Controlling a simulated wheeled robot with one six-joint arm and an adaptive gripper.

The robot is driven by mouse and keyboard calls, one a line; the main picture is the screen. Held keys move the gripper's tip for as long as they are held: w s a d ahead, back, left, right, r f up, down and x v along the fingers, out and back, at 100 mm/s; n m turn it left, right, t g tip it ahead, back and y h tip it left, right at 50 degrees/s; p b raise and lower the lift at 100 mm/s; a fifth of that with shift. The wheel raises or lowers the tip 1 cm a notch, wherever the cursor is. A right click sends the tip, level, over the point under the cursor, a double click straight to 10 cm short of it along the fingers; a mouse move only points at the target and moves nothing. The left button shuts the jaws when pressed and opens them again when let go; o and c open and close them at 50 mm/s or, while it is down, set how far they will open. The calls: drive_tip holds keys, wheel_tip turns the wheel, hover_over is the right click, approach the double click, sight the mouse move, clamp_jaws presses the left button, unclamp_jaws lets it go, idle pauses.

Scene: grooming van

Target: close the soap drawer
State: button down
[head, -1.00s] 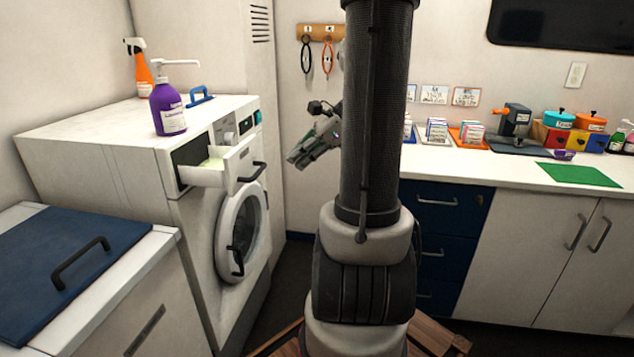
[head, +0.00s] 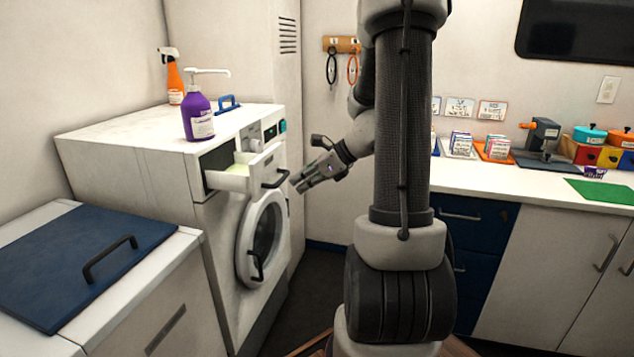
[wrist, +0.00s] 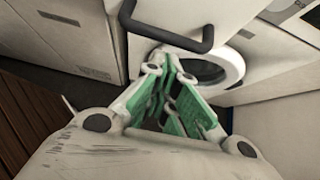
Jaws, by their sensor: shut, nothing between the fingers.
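The soap drawer (head: 245,172) sticks out of the upper front of the white washing machine (head: 130,160), pulled open. Its inside shows something pale green. A dark bar handle (head: 276,180) is on its front; the handle also shows at the top of the wrist view (wrist: 165,38). My gripper (head: 296,183) is just to the right of the drawer handle in the head view, fingers pointing toward it, and holds nothing. In the wrist view its green-padded fingers (wrist: 180,95) are shut, below the handle in the picture. I cannot tell whether they touch it.
A purple pump bottle (head: 197,115), an orange spray bottle (head: 174,80) and a blue handle (head: 228,104) are on the machine's top. The round washer door (head: 262,240) is below the drawer. A blue-lidded cabinet (head: 70,260) stands at the front left. Dark floor is open beside the machine.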

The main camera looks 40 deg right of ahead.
drive_tip(key=shift+w+a+r, duration=0.1)
drive_tip(key=shift+w+a, duration=0.2)
drive_tip(key=w+a, duration=0.6)
drive_tip(key=w, duration=0.1)
drive_tip(key=w+a, duration=0.2)
drive_tip(key=w, duration=0.2)
drive_tip(key=shift+w+a, duration=0.15)
drive_tip(key=shift+a, duration=0.25)
drive_tip(key=shift+w, duration=0.15)
drive_tip(key=shift+r, duration=0.1)
